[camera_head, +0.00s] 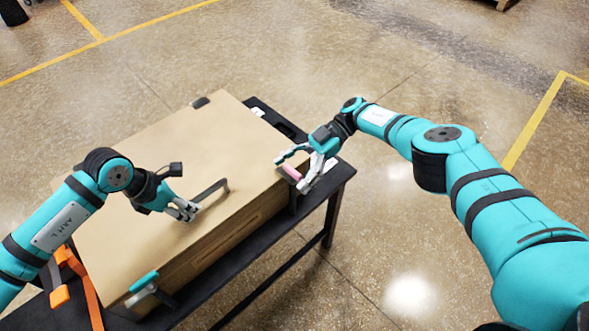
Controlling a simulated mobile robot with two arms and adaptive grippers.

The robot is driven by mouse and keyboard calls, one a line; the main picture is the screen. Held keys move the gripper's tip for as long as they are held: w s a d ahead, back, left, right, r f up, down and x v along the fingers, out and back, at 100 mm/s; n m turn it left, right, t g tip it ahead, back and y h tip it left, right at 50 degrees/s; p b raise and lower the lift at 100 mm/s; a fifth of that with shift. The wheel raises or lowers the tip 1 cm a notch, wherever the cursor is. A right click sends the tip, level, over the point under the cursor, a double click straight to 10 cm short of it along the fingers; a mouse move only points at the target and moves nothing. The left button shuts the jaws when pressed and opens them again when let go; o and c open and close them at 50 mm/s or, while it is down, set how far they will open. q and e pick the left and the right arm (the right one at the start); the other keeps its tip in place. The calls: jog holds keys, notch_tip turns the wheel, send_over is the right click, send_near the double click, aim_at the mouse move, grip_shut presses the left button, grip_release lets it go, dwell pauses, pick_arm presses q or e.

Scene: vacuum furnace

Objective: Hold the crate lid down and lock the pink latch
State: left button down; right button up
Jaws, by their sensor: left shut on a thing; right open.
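The tan crate (160,258) sits on a dark table, and its flat lid (140,150) lies closed on top. A dark bar handle (213,188) stands on the lid. My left gripper (188,211) is shut on the near left end of this handle. The pink latch (292,171) is at the crate's right corner. My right gripper (297,170) is open beside it, with the pink part between or just by its fingers; contact cannot be told. The fingers partly hide the latch.
A teal latch (143,282) sits at the crate's near left corner. Orange straps (78,275) hang at the left. The dark table (225,285) leaves a narrow edge in front of the crate. Open floor (400,250) lies to the right.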

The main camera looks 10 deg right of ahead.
aim_at(293, 172)
pick_arm(q)
jog(key=shift+w+a, duration=0.4)
jog(key=shift+a, duration=0.05)
pick_arm(e)
notch_tip(293, 172, up, 10)
jog(key=shift+s, duration=0.25)
jog(key=shift+d+r, duration=0.1)
pick_arm(q)
jog(key=c, duration=1.7)
grip_release()
jog(key=o, duration=0.4)
jog(key=shift+w+f, duration=0.1)
jog(key=shift+f, duration=0.1)
pick_arm(e)
jog(key=shift+w+a+f, duration=0.2)
jog(key=shift+w, duration=0.1)
pick_arm(q)
jog(key=shift+o, duration=0.2)
jog(key=shift+d, duration=0.1)
pick_arm(e)
jog(key=shift+s, duration=0.1)
pick_arm(q)
jog(key=shift+r, duration=0.1)
